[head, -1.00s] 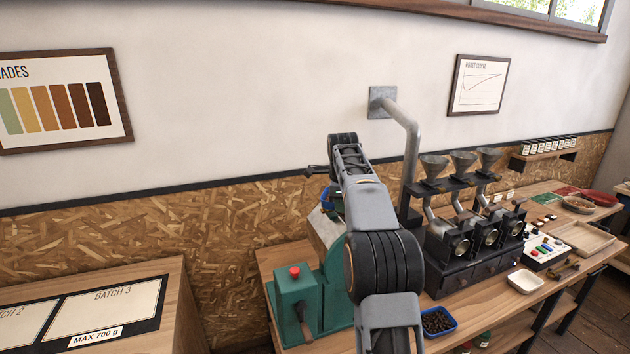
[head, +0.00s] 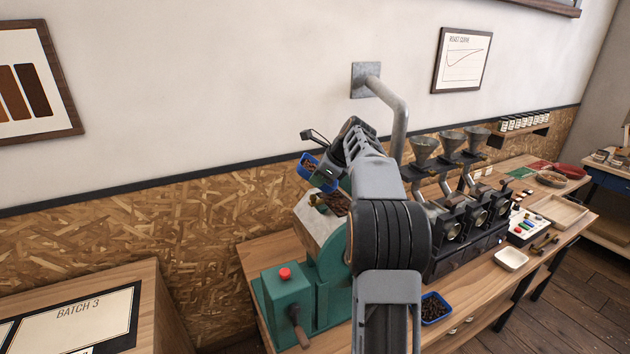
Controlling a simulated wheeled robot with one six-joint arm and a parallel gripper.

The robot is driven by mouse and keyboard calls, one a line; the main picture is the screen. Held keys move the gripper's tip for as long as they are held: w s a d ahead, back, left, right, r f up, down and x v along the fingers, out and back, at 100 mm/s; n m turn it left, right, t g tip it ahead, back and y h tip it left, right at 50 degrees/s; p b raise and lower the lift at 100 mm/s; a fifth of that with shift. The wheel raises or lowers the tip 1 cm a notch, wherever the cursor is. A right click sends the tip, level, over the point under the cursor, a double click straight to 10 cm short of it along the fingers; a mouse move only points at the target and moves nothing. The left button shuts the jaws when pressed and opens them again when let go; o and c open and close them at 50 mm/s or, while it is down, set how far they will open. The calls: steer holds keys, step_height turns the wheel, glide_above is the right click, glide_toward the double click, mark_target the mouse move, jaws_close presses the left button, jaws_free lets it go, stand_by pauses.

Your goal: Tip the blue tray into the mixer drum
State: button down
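A small blue tray (head: 303,173) with dark brown beans in it is held up above the mixer, tilted. My gripper (head: 326,172) appears shut on the tray's right side; its fingertips are hard to make out. The mixer drum (head: 311,226), pale grey and faceted, sits on the green mixer body (head: 331,274) below the tray. Its open mouth shows brown contents, partly hidden by my arm. A second blue tray (head: 424,318) with dark beans stands on the bench to the right of my arm.
The mixer's green box with a red button (head: 285,273) is at the bench's left end. Grinders with funnels (head: 455,218), a pipe (head: 399,125) and a white dish (head: 511,259) are to the right. A separate wooden table (head: 115,300) is at lower left.

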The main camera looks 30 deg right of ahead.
steer(key=shift+s+d+t+y+b, duration=0.15)
steer(key=shift+t+y+b, duration=0.3)
steer(key=shift+b, duration=0.25)
steer(key=shift+s+d+r+t+y+b, duration=0.2)
steer(key=shift+y+b, duration=0.25)
steer(key=shift+b, duration=0.45)
steer(key=shift+t+b, duration=0.35)
steer(key=shift+b, duration=0.3)
steer(key=shift+s+d+r+m+t+y+b, duration=0.15)
steer(key=shift+s+d+r+t+y+b, duration=0.15)
steer(key=shift+t+y, duration=0.3)
steer(key=shift+s+d+r+m+t+y+b, duration=0.1)
steer(key=shift+s+d+t+y+b, duration=0.2)
steer(key=shift+t+y, duration=0.35)
steer(key=shift+s+d+r+m+t+y+b, duration=0.2)
steer(key=shift+d+t+y, duration=0.25)
steer(key=shift+y, duration=0.3)
steer(key=shift+f, duration=0.1)
stand_by(0.4)
